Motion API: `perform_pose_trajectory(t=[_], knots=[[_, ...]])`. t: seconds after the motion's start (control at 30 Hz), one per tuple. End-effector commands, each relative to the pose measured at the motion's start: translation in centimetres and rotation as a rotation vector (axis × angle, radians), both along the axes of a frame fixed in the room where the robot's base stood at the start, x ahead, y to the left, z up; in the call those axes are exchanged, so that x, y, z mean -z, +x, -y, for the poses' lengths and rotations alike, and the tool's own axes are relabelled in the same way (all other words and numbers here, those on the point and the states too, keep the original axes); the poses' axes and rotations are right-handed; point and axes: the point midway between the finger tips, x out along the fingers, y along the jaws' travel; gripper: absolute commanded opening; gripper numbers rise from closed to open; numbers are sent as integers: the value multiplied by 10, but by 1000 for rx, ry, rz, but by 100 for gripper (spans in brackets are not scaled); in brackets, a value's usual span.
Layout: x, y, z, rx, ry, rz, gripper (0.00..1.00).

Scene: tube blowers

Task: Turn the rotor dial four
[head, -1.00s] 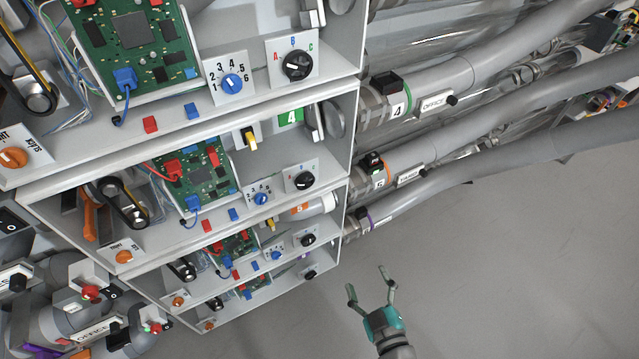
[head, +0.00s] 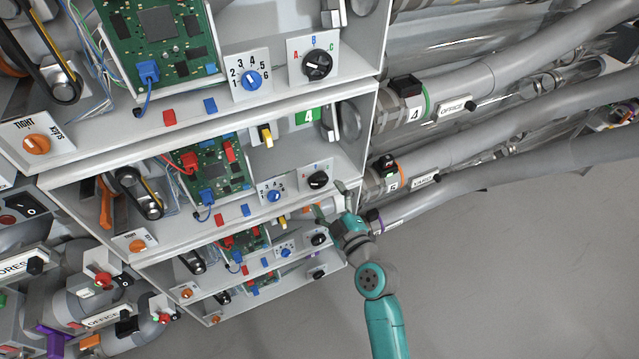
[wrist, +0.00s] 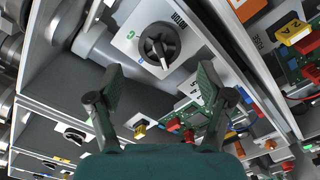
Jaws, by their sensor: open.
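Several black rotor dials sit on white A-B-C plates at the right of stacked shelves. No contact with the dial shows. I cannot tell for certain that this is the dial of shelf four.
A blue numbered dial (head: 274,196) sits left of the black dial on the same shelf. Shelf edges and side walls frame each bay closely. Grey tubes (head: 460,150) with labelled collars run off to the right. The floor (head: 500,270) at lower right is clear.

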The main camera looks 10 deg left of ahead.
Motion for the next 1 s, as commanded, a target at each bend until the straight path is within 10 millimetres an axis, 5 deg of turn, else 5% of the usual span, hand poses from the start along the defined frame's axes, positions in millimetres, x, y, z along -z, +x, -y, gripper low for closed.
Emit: perform_pose_trajectory(t=[0.3,0.73,1.0], knots=[[0,36,-24,0,0,0,79],[0,43,-29,1,0,0,79],[0,43,-29,1,0,0,19]])
